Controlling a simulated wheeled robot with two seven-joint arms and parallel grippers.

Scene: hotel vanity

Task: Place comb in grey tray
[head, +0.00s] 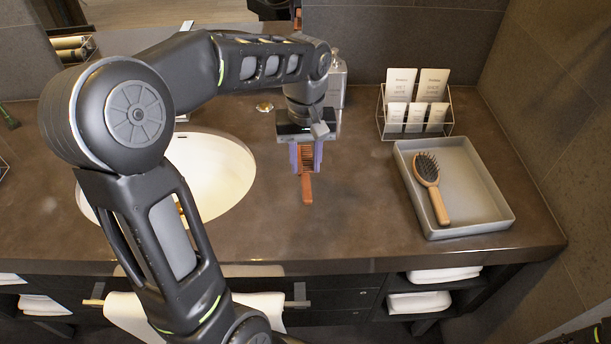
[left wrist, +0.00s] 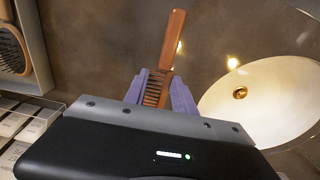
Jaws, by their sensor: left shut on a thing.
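A reddish-brown comb (head: 306,188) is between the purple fingers of my left gripper (head: 306,160), which is shut on its toothed part. The comb's handle points toward the counter's front edge. In the left wrist view the comb (left wrist: 173,42) stands out past the fingertips of the gripper (left wrist: 160,88). The grey tray (head: 480,222) lies on the counter to the right of the gripper, apart from the comb. A hairbrush with a wooden handle (head: 440,207) lies in the tray. In the left wrist view the tray's rim (left wrist: 38,45) shows at the upper left. My right gripper is not in view.
A clear rack with cards (head: 415,133) stands behind the tray. A white sink (head: 215,170) is to the left of the gripper. The counter between comb and tray is clear.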

